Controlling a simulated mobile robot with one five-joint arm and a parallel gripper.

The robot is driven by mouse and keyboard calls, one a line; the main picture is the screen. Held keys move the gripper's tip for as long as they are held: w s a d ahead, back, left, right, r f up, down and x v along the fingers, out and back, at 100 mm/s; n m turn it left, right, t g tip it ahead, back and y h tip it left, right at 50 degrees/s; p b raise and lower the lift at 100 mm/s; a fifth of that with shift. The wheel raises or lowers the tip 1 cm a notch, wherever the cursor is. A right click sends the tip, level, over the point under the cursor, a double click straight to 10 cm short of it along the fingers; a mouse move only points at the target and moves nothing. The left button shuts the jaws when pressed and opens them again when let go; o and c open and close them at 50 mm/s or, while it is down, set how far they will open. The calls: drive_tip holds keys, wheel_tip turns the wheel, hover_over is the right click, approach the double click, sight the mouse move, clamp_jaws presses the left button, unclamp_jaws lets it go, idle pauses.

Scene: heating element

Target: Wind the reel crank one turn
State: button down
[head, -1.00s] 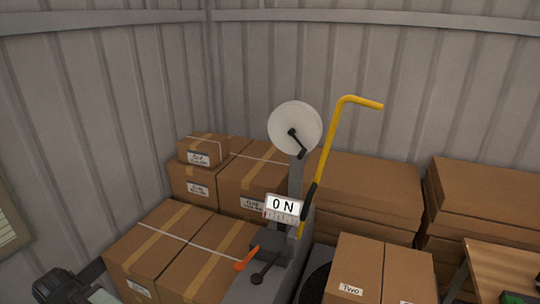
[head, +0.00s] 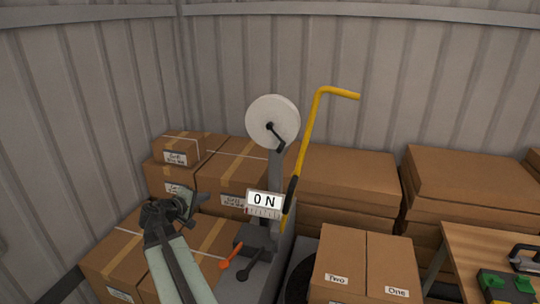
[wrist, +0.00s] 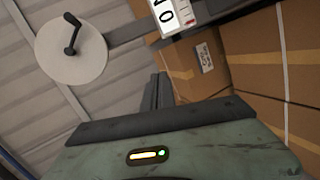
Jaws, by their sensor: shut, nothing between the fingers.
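The white round reel (head: 272,121) stands on top of a grey post, with a short black crank (head: 276,137) on its face. The crank runs from the reel's centre down to the right. My gripper (head: 196,200) is raised in front of the boxes, left of the post and below the reel, apart from both. In the wrist view the reel (wrist: 71,48) and crank (wrist: 72,34) are at the upper left, beyond my shut, empty gripper (wrist: 160,80). The hub end of the crank is clear in both views.
A yellow bent bar (head: 311,130) rises right of the reel. Stacked boxes (head: 345,185) fill the back. A wooden table (head: 490,255) stands at the right.

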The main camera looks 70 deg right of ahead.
drive_tip(key=s+d+r+h, duration=0.1)
drive_tip(key=s+d+r, duration=0.2)
drive_tip(key=s+d, duration=0.2)
drive_tip(key=s+d+r+n+g+h, duration=0.1)
drive_tip(key=s+d+r, duration=0.2)
drive_tip(key=s+d, duration=0.3)
drive_tip(key=s+d+r+n+g+h, duration=0.1)
drive_tip(key=s+d+r, duration=0.3)
drive_tip(key=d, duration=0.7)
drive_tip(key=shift+s+h+p, duration=0.4)
drive_tip(key=shift+s+h, duration=0.2)
drive_tip(key=shift+s, duration=0.45)
drive_tip(key=shift+s+n, duration=0.2)
drive_tip(key=shift+n, duration=0.3)
drive_tip(key=shift+s+r+n+h, duration=0.1)
drive_tip(key=shift+s+n+h, duration=0.1)
drive_tip(key=shift+n+h, duration=0.1)
